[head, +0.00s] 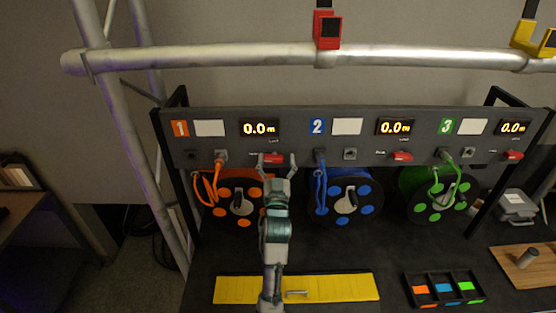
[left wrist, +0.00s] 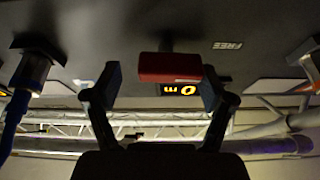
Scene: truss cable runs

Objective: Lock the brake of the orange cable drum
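The orange cable drum (head: 222,214) sits under the panel section marked 1, with an orange cable running up to the panel. Its red brake lever (head: 271,158) is on the panel below the 0.0 m display. The lever (left wrist: 170,68) also shows in the left wrist view, with a FREE label on the panel to its right. My left gripper (head: 277,163) is at the lever, one finger on each side. In the left wrist view the gripper (left wrist: 157,87) is open, with a gap at the left finger; the right finger is very close to the lever, contact unclear. My right gripper is not in view.
The blue drum (head: 367,210) and green drum (head: 441,203) stand to the right, with red levers (head: 400,156) (head: 514,155) above. A yellow strip (head: 240,290) and a black sorting tray (head: 444,301) lie in front. A metal truss tube (head: 220,58) runs above the panel.

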